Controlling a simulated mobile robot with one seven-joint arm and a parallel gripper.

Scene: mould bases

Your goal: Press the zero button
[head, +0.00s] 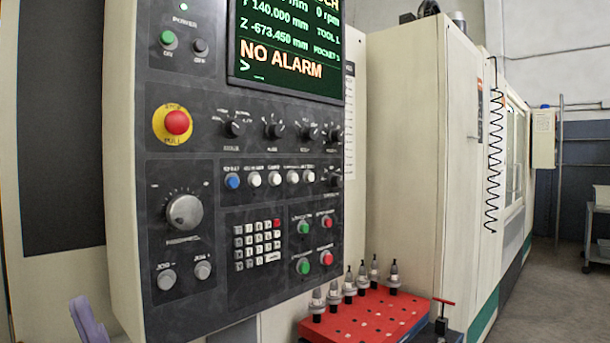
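A dark machine control panel (225,190) fills the left and middle of the head view. Its small keypad (258,244) has several pale square keys and one red key at the top right. The key markings are too small to read, so I cannot tell which one is the zero button. A row of one blue button (232,182) and several white buttons (274,178) sits above the keypad, with labels I cannot read clearly. A pale purple finger-like piece, apparently part of my gripper (86,318), shows at the bottom left, apart from the keypad; its opening is not visible.
A red emergency stop (177,122) and a large dial (185,212) are left of the keypad. Green and red buttons (304,266) are to its right. A screen (285,50) reads "NO ALARM". A red tool tray (365,318) with upright holders stands at the lower right.

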